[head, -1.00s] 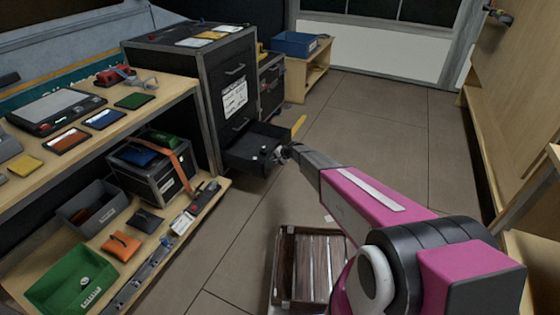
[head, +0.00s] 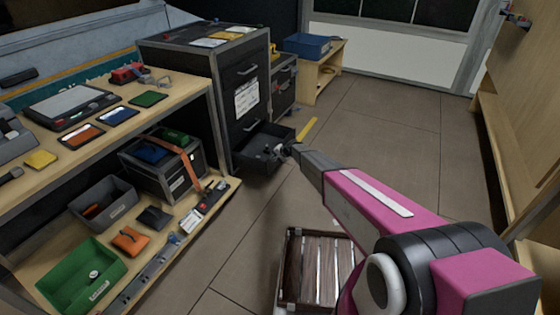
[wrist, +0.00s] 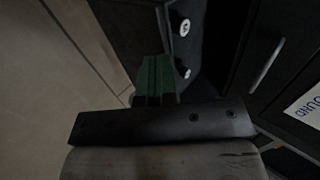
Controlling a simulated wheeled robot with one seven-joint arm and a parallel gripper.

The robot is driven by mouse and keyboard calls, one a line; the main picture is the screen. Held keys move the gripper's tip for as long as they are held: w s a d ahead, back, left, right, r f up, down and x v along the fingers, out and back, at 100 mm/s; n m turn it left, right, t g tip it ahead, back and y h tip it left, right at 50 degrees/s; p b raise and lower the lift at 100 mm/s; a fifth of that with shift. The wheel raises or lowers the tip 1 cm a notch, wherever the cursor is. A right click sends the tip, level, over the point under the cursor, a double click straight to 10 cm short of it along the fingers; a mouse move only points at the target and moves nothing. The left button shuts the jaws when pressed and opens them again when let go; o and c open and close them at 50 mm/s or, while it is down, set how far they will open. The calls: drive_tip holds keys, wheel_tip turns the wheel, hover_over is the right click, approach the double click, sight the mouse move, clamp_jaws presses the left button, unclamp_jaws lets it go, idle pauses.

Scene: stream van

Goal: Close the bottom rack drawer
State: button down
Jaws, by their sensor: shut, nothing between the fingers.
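The black rack cabinet (head: 222,92) stands at the end of the bench in the head view. Its bottom drawer (head: 249,163) is pulled out low over the floor. My gripper (head: 281,151) is at the drawer's outer right end; whether it touches the drawer cannot be told. In the wrist view the green fingers of my gripper (wrist: 155,78) are together with nothing between them. Dark surfaces with two round light-coloured fittings (wrist: 183,27) lie right beside the fingers. My gripper hides part of the drawer's front in the head view.
A wooden slatted crate (head: 292,235) stands on the floor near my arm. The two-level bench (head: 190,105) with bins and a case is on the left. A yellow strip (head: 308,129) lies behind the drawer. The floor to the right is open.

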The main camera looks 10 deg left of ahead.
drive_tip(key=w+a, duration=0.4)
drive_tip(key=a, duration=0.7)
drive_tip(key=w+a, duration=0.4)
drive_tip(key=a, duration=0.8)
drive_tip(key=shift+w, duration=0.2)
